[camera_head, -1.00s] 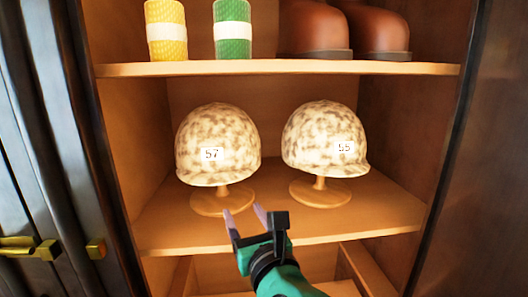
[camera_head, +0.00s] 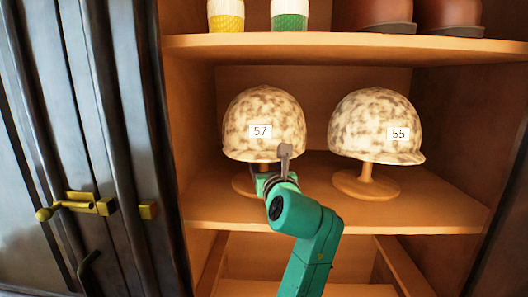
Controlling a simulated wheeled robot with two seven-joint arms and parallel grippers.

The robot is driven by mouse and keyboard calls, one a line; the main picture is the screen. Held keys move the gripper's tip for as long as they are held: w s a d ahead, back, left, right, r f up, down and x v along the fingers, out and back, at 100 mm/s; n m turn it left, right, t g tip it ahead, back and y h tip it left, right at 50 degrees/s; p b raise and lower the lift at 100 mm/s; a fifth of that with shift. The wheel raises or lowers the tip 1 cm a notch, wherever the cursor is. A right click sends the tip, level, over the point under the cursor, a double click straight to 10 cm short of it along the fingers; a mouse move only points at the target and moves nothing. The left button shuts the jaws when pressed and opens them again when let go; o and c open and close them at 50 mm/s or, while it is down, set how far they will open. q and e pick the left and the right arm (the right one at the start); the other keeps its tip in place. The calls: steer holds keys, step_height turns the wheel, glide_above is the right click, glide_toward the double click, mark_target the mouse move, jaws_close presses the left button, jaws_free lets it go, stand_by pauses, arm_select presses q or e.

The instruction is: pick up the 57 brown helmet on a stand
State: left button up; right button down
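The helmet marked 57 (camera_head: 264,112) is mottled cream and brown. It sits on a round wooden stand (camera_head: 243,184) on the middle shelf, left of a similar helmet marked 55 (camera_head: 375,122). My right gripper (camera_head: 268,173), on a green arm from below, is just under the 57 helmet, at its stand's post. The gripper hides the post and part of the base. Its fingertips are mostly hidden, so I cannot tell whether they touch or close on the post. The helmet looks upright on its stand. My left gripper is out of view.
The 55 helmet's wooden stand (camera_head: 367,184) is close on the right. A dark door with a brass handle (camera_head: 80,204) is at left.

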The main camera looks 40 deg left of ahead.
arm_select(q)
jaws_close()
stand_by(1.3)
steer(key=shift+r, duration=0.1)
